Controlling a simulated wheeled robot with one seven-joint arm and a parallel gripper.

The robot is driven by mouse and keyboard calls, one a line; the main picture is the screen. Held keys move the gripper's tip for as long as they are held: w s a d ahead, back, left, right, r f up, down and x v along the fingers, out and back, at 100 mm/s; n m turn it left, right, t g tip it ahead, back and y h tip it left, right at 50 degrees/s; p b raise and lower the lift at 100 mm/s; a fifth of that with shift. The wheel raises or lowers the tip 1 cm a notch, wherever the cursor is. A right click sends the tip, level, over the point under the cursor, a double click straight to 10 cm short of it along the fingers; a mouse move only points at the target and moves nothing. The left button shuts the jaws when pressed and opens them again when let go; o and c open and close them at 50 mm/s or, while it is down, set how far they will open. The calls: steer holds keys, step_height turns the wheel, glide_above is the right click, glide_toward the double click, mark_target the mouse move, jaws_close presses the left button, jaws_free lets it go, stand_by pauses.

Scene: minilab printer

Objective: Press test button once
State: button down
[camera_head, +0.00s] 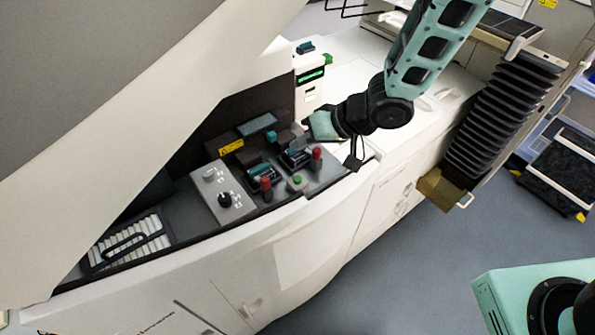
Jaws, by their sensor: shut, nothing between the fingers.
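A minilab printer with a dark control deck (330,177) fills the left and middle of the head view. A small round green button (297,180) sits near the deck's front edge, between two red-topped knobs. A grey panel (207,188) to the left carries a black knob (225,199) and small light buttons. No label is readable, so I cannot tell which is the test button. My gripper (303,134) is shut and empty, above the deck's right part, behind and slightly right of the green button. Its fingertips are small and partly blend with the deck; contact cannot be told.
Red-topped knobs (317,158) and (266,187) rise beside teal-topped black units (294,158). A white post with a green display (311,76) stands behind my gripper. A sloping cream cover overhangs the left side.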

steer(key=shift+f, duration=0.1)
steer(key=b, duration=0.8)
glide_above(302, 182)
step_height(302, 182, down, 8)
steer(key=shift+r, duration=0.1)
steer(key=shift+f, duration=0.4)
stand_by(1.3)
steer(key=shift+f, duration=0.4)
steer(key=shift+f+b, duration=0.4)
steer(key=shift+f, duration=0.05)
stand_by(0.6)
stand_by(0.3)
steer(key=shift+s+r+p, duration=0.1)
steer(key=shift+r+p, duration=0.8)
steer(key=shift+p, duration=0.1)
